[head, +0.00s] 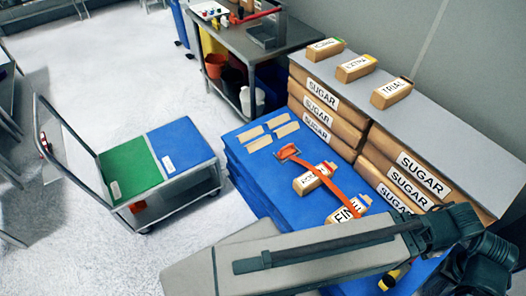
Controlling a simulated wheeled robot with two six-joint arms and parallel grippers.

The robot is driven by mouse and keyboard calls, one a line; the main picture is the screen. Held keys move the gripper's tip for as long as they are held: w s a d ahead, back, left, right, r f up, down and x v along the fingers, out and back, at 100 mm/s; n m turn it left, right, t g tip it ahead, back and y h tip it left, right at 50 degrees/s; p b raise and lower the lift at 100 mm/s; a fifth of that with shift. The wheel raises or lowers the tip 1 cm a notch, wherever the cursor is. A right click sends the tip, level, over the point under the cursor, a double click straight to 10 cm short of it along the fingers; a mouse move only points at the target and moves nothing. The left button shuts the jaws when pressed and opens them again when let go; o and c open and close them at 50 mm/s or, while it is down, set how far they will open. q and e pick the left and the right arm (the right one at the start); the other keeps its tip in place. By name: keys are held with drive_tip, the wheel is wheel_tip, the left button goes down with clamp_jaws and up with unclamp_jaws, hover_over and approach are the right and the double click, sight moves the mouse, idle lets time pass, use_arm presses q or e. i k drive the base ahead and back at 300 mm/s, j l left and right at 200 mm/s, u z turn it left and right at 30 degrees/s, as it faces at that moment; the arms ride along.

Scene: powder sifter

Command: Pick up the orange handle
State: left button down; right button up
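A long orange handle (335,182) lies on the blue stack (255,168) in the middle of the view. It runs diagonally from a small orange-framed head (288,152) at its upper left down to the right. It lies across or beside a labelled brown packet (308,181); I cannot tell if they touch. A second labelled packet (345,214) is near its lower end. One of my arms crosses the lower right, in front of the blue stack, and hides part of it. Neither gripper can be made out in the view.
Brown SUGAR bags (335,107) are stacked behind the blue stack, with a grey board (425,105) and small labelled packets (356,68) on top. A trolley (165,183) with green and blue panels stands left. A grey cart (247,42) is behind. Open floor lies left.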

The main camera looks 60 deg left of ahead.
sight(288, 150)
drive_tip(key=u, duration=1.1)
drive_tip(key=k+u, duration=0.25)
drive_tip(key=i, duration=0.25)
